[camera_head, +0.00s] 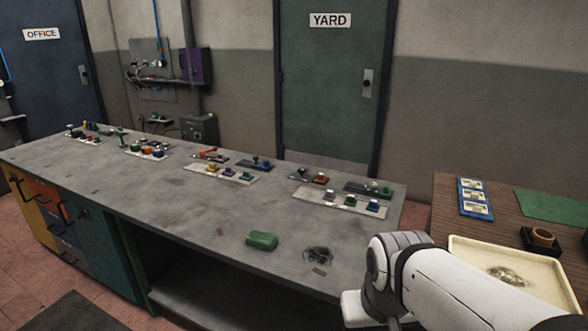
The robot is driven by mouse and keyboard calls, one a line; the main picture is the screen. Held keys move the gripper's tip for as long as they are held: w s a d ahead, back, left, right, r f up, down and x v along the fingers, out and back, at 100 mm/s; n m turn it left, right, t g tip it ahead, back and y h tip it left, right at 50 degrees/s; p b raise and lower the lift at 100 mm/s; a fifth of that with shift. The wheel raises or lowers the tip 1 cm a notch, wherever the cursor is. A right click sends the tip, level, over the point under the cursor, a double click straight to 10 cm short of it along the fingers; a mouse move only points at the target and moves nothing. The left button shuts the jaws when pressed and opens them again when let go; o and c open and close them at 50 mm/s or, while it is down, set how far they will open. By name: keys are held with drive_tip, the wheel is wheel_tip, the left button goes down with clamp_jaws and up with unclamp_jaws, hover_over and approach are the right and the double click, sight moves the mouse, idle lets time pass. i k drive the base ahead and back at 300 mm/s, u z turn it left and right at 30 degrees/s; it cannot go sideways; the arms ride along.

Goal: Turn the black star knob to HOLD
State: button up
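Several panels with small controls stand on the long grey workbench (180,195). One white panel (325,203) at the right end carries small coloured knobs, with a dark panel (355,187) behind it. More panels stand at the middle and the far left. The controls are too small to tell which, if any, is the black star knob, and no HOLD mark can be read. My white and grey arm reaches in from the lower right, in front of the bench's right end. My gripper's fingers do not show.
A green block (262,241) and a dark scuffed patch (318,254) are on the near bench top, which is otherwise mostly clear.

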sight(301, 170)
drive_tip(key=u, duration=2.15)
drive_tip(key=i, duration=2.1)
drive_tip(key=z, duration=3.1)
